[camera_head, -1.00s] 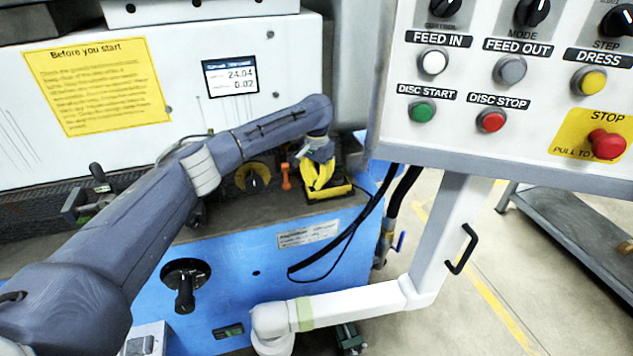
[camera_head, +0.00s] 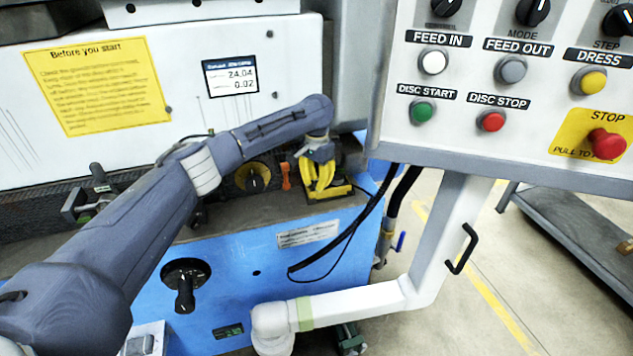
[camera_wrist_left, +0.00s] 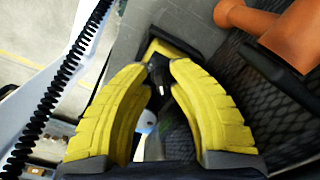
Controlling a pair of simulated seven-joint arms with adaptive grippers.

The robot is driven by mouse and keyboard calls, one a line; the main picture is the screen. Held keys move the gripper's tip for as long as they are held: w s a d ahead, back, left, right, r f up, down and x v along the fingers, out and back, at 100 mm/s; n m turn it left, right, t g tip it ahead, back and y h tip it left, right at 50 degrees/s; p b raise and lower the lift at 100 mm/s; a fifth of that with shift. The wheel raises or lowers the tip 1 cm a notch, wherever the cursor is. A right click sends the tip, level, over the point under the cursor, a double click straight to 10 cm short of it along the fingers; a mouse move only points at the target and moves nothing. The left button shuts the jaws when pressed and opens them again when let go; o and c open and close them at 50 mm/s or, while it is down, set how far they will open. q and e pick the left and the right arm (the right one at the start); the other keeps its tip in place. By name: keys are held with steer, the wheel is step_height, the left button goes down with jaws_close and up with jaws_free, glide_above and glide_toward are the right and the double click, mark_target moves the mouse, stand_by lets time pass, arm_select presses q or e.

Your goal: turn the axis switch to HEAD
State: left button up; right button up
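My left gripper (camera_head: 318,178) has yellow fingers and points down at a black and yellow piece (camera_head: 335,191) on the front ledge of the blue machine. In the left wrist view, the gripper (camera_wrist_left: 164,66) has curved fingers whose tips are a small gap apart. Dark parts show between them, and the black and yellow piece (camera_wrist_left: 181,47) is just beyond the tips. I cannot tell whether the tips touch or clamp anything. No AXIS or HEAD lettering is readable; the fingers may hide the axis switch. My right gripper is not in view.
A round yellow and black dial (camera_head: 253,177) and an orange handle (camera_head: 286,177) sit left of the gripper. The handle is close by in the left wrist view (camera_wrist_left: 285,32). A white control panel (camera_head: 455,150) and black cables (camera_head: 345,240) are to the right.

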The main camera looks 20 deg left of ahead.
mark_target(317, 181)
arm_select(q)
step_height(317, 181, up, 12)
stand_by(0.7)
